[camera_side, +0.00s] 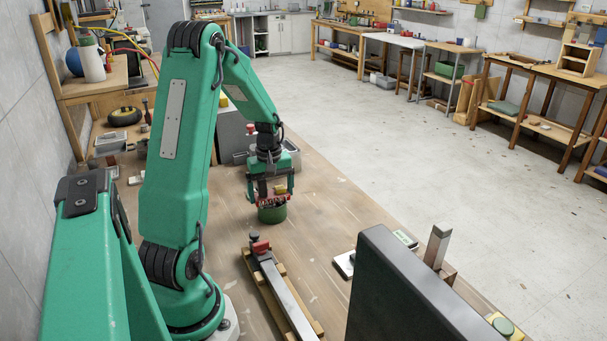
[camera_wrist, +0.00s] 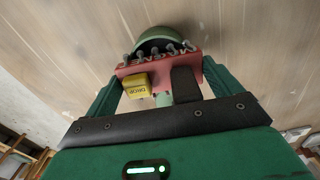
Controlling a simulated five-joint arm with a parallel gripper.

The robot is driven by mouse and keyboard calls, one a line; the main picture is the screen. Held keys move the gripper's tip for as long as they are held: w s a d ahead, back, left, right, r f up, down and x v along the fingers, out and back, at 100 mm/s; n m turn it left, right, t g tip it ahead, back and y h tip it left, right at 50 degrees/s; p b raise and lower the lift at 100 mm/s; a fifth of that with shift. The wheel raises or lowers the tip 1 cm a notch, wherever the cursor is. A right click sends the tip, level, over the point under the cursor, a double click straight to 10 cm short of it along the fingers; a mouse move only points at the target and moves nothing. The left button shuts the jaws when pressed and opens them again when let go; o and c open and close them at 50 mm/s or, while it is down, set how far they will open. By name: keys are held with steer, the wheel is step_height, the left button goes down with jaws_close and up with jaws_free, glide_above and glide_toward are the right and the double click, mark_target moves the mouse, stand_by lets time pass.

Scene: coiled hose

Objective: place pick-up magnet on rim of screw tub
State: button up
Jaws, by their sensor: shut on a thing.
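The pick-up magnet is a red bar (camera_wrist: 158,66) with a yellow tag reading DROP. Several screws cling along its far edge in the wrist view. In the side view the red magnet (camera_side: 273,200) shows small, just over the tub. My gripper (camera_side: 271,196) is shut on the magnet, with a green finger on each side of it in the wrist view (camera_wrist: 160,78). The screw tub (camera_side: 272,215) is a round green tub standing on the bench. In the wrist view the tub (camera_wrist: 166,34) is partly hidden behind the magnet and screws. I cannot tell whether the magnet touches the rim.
A long metal bar (camera_side: 285,295) with a red end piece lies on wooden strips in front of the tub. A large dark panel (camera_side: 415,300) stands at the front right. The bench (camera_side: 325,205) right of the tub is clear.

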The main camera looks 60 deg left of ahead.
mark_target(271, 194)
steer(key=shift+f, duration=0.1)
steer(key=o, duration=0.9)
step_height(271, 194, up, 12)
steer(key=shift+r, duration=0.15)
stand_by(0.6)
